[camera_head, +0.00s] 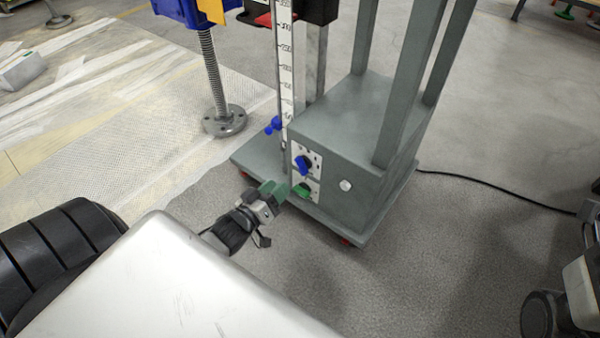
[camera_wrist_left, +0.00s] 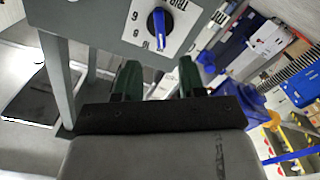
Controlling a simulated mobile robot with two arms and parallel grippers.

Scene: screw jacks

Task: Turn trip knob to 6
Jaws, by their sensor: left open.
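The trip knob (camera_wrist_left: 157,27) is blue and sits on a white dial plate (camera_wrist_left: 178,14) marked TRIP in my left wrist view. Its long grip points down toward the 10, with other numerals to the left; the exact setting is hard to read. The fingers (camera_wrist_left: 160,80) are empty and apart from the blue knob. My right gripper is out of view.
A ruler scale (camera_head: 286,70) and a small blue clamp knob (camera_head: 272,125) stand left of the panel. A screw jack post (camera_head: 213,75) stands behind left. A black cable (camera_head: 490,192) runs right across the floor.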

